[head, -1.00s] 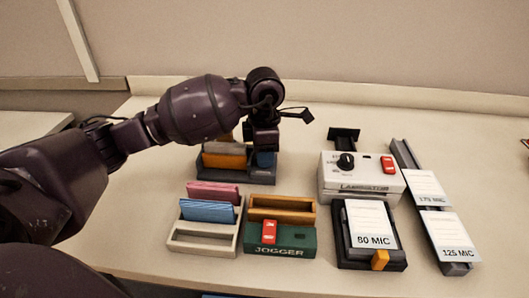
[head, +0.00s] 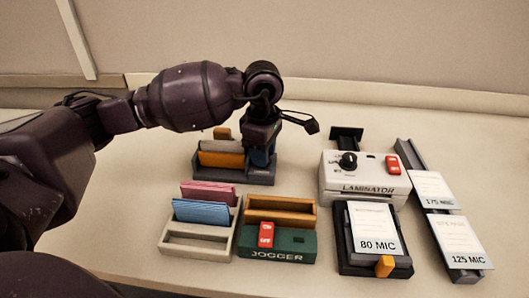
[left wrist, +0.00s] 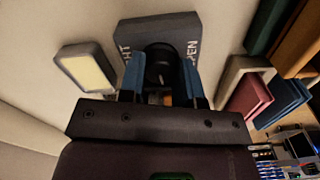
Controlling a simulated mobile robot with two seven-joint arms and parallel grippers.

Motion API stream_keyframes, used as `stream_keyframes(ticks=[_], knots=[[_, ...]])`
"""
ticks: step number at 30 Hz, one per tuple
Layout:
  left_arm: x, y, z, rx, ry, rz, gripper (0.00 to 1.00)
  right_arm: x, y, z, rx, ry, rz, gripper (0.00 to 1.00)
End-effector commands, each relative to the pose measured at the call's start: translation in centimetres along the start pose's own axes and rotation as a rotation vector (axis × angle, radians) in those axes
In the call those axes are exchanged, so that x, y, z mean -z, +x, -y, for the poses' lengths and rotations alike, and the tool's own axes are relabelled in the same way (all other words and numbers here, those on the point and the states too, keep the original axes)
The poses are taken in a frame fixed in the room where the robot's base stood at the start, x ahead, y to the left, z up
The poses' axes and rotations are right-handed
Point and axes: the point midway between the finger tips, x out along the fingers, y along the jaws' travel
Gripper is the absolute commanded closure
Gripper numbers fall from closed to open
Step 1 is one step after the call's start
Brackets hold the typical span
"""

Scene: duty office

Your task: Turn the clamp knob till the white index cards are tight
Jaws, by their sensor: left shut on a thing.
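The grey clamp holder (head: 213,174) stands on the desk with an orange block (head: 222,160) and a thin pale edge in it, perhaps the white index cards. Whether the cards are tight cannot be told. My left gripper (head: 262,157) points down at its right end. In the left wrist view, the blue fingers of my left gripper (left wrist: 162,78) are shut on the dark round clamp knob (left wrist: 160,66). The knob sits on a grey block with white lettering, partly "HT" and "EN", at its sides. The fingers hide part of the knob. My right gripper is not in view.
In front are a pale rack (head: 199,249) with pink and blue cards and a green jogger (head: 292,243). To the right are a white laminator (head: 337,183), a dark 80 MIC tray (head: 346,262) and a long grey rail (head: 407,153). The desk behind is clear.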

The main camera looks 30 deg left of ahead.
Motion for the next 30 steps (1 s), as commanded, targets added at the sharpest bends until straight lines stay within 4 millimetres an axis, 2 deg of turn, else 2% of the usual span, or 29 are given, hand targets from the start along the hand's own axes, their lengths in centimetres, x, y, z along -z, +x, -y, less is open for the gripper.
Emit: stream_keyframes(ticks=[7,19,20,24,30], knots=[[0.0,0.0,0.0,-0.001,0.055,0.001,0.92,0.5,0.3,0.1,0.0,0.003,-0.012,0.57],[0.0,-0.1,0.0,-0.002,0.06,0.002,0.92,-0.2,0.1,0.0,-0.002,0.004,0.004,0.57],[0.0,-0.1,0.0,-0.002,0.06,0.002,0.64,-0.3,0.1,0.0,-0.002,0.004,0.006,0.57],[0.0,-0.1,0.0,-0.001,0.06,0.002,0.43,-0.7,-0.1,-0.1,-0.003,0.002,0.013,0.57],[0.0,0.0,0.0,-0.001,0.059,0.001,0.43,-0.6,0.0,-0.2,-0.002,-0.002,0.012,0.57]])
